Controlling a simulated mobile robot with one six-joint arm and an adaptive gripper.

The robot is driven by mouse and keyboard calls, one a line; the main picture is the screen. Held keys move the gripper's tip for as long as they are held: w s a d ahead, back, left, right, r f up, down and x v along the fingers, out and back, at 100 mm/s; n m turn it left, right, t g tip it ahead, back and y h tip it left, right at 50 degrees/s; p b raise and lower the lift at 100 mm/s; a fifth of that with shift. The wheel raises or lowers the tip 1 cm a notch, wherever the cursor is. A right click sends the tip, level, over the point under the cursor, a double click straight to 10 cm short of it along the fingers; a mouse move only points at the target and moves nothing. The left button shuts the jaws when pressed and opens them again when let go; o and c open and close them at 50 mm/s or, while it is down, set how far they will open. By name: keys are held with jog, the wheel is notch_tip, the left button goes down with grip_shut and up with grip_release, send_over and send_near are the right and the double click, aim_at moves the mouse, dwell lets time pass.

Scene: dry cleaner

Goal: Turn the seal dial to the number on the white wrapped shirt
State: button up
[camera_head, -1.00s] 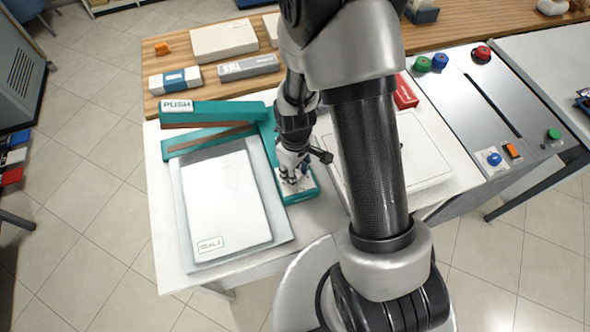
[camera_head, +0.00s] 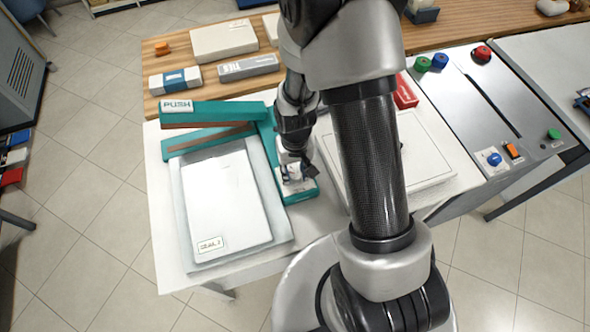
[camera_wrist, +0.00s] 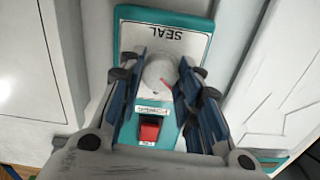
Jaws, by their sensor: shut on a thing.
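The seal dial (camera_wrist: 159,70) is a pale round knob with a red mark, on a teal-edged panel (camera_wrist: 126,28) lettered SEAL. In the wrist view my gripper (camera_wrist: 161,76) has its blue fingers shut on the dial, one on each side. The numbers around the dial cannot be made out. In the head view my gripper (camera_head: 292,172) is over the panel at the sealer's right end. The white wrapped shirt (camera_head: 212,195) lies flat left of it. Its small label (camera_head: 210,245) has print too small to read surely.
The teal sealer arm (camera_head: 225,107), marked PUSH, is raised behind the shirt. A red switch (camera_wrist: 149,129) sits close below the dial. Boxes (camera_head: 224,40) stand on the wooden shelf behind. A grey panel with coloured knobs (camera_head: 481,54) is at right.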

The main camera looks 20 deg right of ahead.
dwell(0.4)
jog(key=o, duration=1.1)
notch_tip(320, 180, up, 12)
dwell(0.4)
notch_tip(320, 180, up, 13)
jog(key=t, duration=0.2)
send_over(295, 174)
jog(key=s, duration=0.5)
jog(key=s+r+t, duration=0.1)
jog(key=s+r, duration=0.1)
jog(key=s, duration=0.1)
jog(key=s+r, duration=0.2)
jog(key=s, duration=0.1)
jog(key=s+r+n+t, duration=0.1)
jog(key=s+r, duration=0.1)
jog(key=s, duration=0.2)
jog(key=shift+r+t, duration=0.3)
